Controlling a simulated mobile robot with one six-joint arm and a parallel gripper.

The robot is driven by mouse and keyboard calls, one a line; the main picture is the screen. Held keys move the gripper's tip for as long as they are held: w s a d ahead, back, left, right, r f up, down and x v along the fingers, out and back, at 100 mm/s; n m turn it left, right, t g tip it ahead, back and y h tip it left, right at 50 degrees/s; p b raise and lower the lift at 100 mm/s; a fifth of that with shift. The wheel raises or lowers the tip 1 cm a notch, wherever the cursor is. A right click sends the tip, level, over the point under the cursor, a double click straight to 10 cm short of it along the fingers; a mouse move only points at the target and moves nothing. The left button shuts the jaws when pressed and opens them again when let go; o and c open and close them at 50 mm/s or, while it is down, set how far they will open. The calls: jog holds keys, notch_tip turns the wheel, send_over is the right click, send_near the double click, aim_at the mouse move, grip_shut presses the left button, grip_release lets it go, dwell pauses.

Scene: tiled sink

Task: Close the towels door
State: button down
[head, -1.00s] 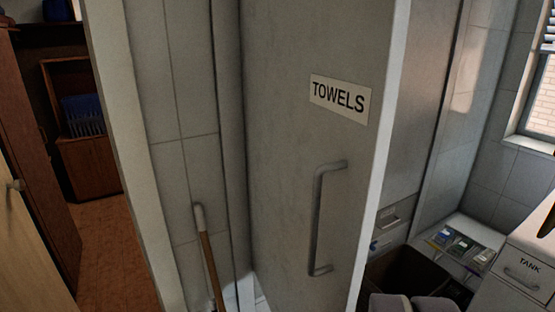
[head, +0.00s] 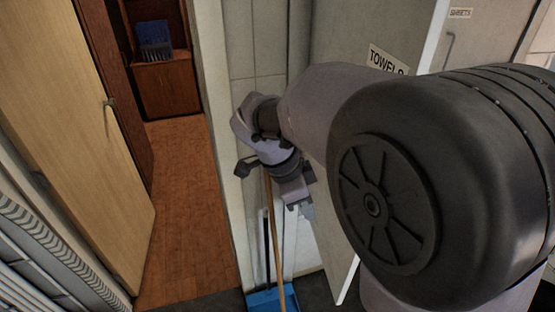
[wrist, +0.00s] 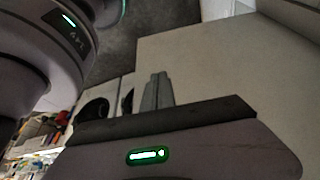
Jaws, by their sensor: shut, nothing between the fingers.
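The towels door (head: 340,35) is a grey panel that stands open, with its pale free edge towards the right. Its TOWELS label (head: 388,60) is partly covered by my arm, and its handle is hidden behind the arm. My gripper (head: 306,209) is shut and empty, low on the left side of the door. I cannot tell whether it touches the door. In the wrist view the closed fingers (wrist: 157,90) point towards a plain pale surface (wrist: 220,75), probably the door, at the right.
A broom handle (head: 275,240) and a blue dustpan (head: 272,299) stand below my gripper by the tiled wall. A wooden door (head: 70,130) is open at the left, beside a clear brown floor (head: 185,215). A SHEETS label (head: 460,13) shows at the upper right.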

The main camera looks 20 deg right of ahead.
jog(key=b, duration=0.2)
send_near(334, 225)
jog(key=s+a+f, duration=0.3)
jog(key=s, duration=0.1)
jog(key=d, duration=0.4)
jog(key=shift+s+f, duration=0.1)
jog(key=shift+f, duration=0.05)
